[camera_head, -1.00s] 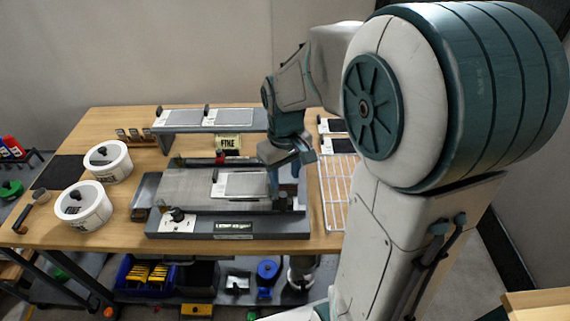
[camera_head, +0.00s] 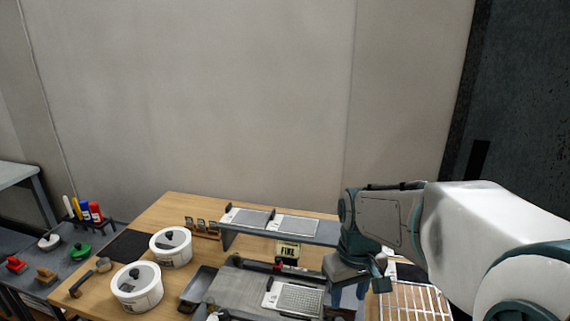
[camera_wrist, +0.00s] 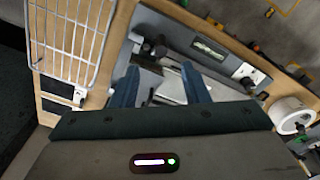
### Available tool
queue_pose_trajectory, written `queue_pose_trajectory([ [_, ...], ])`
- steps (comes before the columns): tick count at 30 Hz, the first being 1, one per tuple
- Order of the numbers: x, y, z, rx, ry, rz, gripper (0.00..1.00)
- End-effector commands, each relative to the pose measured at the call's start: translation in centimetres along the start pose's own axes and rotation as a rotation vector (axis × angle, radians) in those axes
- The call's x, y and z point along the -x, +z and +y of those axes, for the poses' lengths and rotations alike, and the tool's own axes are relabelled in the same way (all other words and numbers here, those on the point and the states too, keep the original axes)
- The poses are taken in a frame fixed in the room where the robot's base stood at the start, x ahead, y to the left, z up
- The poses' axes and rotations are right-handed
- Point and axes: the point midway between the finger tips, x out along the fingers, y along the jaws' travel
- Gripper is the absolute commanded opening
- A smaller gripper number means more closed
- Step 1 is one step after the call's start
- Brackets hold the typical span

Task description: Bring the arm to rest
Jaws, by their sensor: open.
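My gripper (camera_head: 349,292) hangs over the right part of the grey machine on the wooden table, its fingers pointing down. In the wrist view my gripper (camera_wrist: 160,88) shows two blue fingers spread apart with nothing held between them. Below and between the fingers lies the grey machine (camera_wrist: 175,50) with a pale plate on it. My arm reaches in from the right of the head view.
Two white tubs (camera_head: 137,287) stand at the table's left. A raised grey shelf (camera_head: 322,232) holds flat plates at the back. A wire rack (camera_head: 412,300) lies right of the machine. A side bench (camera_head: 40,262) with coloured bottles stands at far left.

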Motion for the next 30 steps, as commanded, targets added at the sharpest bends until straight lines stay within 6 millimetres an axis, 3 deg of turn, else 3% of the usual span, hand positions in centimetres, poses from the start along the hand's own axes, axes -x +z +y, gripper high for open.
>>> queue_pose_trajectory([
  [6,1.9,4.8,-1.2,-0.114,0.023,0.117,0.41],
  [13,2.3,8.6,-2.3,-0.215,0.031,0.213,0.41],
  [18,2.2,9.7,-2.6,-0.247,0.032,0.243,0.41],
  [30,2.1,9.8,-2.6,-0.251,0.031,0.245,0.41],
])
